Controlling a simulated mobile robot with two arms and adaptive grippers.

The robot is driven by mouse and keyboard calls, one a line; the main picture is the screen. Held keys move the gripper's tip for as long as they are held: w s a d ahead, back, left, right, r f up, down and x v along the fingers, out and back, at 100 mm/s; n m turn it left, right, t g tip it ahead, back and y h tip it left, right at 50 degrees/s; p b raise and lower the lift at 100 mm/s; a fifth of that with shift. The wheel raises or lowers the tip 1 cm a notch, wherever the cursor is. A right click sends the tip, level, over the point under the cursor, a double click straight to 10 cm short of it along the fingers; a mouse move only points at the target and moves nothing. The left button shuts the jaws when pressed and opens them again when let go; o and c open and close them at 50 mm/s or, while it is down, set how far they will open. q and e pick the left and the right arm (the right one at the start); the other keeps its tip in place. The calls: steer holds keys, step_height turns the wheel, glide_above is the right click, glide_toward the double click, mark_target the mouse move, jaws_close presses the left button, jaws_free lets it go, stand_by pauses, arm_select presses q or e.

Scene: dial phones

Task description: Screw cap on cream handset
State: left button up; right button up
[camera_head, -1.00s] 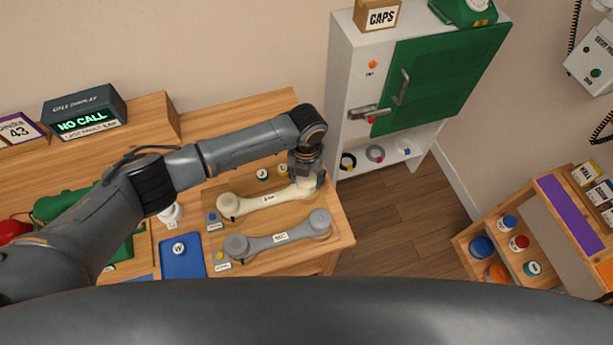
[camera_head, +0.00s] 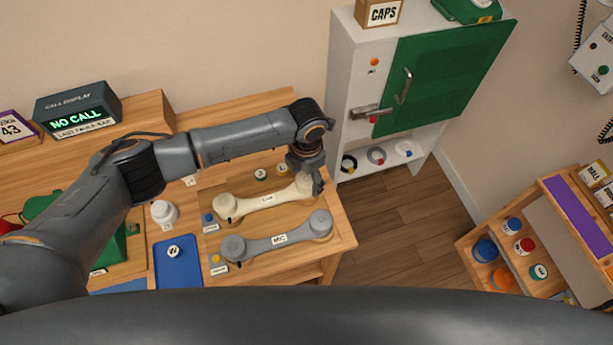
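The cream handset (camera_head: 265,199) lies on the wooden table with a small label on its middle. Its left end has a dark opening, and its right end (camera_head: 303,184) sits under my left gripper. My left gripper (camera_head: 307,180) points down at that right end, with a finger beside it. The wrist hides much of the fingers, so I cannot tell whether they are shut on a cap or on the handset. My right gripper is not in view.
A grey handset (camera_head: 277,238) lies in front of the cream one. A blue tray (camera_head: 178,268) with a small white piece is at the left. A white cabinet with a green door (camera_head: 437,84) stands behind right. A wooden shelf (camera_head: 560,215) is far right.

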arm_select(q)
steer(key=shift+r, duration=0.1)
stand_by(0.4)
step_height(320, 180, up, 7)
steer(key=p, duration=0.5)
steer(key=shift+p, duration=0.4)
steer(key=shift+s, duration=0.1)
